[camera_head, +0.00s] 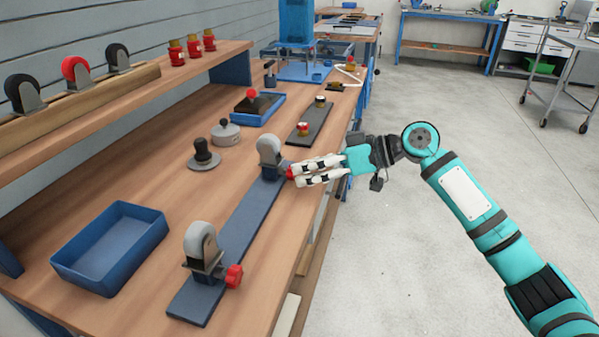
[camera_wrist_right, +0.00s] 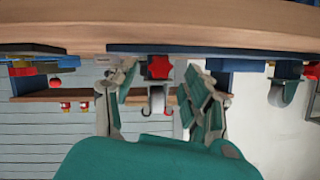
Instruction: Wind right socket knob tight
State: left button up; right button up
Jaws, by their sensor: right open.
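A long blue bar (camera_head: 243,228) lies along the bench front and carries two caster wheels in sockets. The far socket holds a grey wheel (camera_head: 268,150) upright, with a red knob (camera_head: 290,172) on its front side. The near socket has a grey wheel (camera_head: 200,243) and its own red star knob (camera_head: 234,276). My right gripper (camera_head: 297,175) is at the far knob, its fingers open. In the right wrist view, that red knob (camera_wrist_right: 158,67) shows between the spread fingertips (camera_wrist_right: 165,80), with space on both sides. My left gripper is out of view.
A blue tray (camera_head: 110,247) sits at the near left. A black knobbed piece (camera_head: 204,155), a grey weight (camera_head: 225,132) and a dark plate (camera_head: 309,125) stand farther along the bench. Several spare wheels and red parts (camera_head: 193,46) sit on the shelf. Open floor lies right.

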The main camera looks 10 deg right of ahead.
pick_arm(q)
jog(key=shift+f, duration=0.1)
pick_arm(e)
jog(key=shift+x, duration=1.2)
jog(key=c, duration=1)
jog(key=shift+r, duration=0.1)
grip_shut()
jog(key=shift+r+m+p, duration=0.15)
jog(key=shift+m+p, duration=0.15)
jog(key=shift+p, duration=0.5)
jog(key=m+g+p, duration=0.1)
jog(key=m+g+y+p, duration=0.1)
jog(key=m+p, duration=0.1)
jog(key=shift+w, duration=0.2)
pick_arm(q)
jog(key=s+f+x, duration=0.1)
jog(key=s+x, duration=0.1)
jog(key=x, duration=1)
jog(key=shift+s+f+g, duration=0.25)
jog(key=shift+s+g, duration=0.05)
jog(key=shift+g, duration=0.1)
pick_arm(e)
jog(key=shift+f+y, duration=0.3)
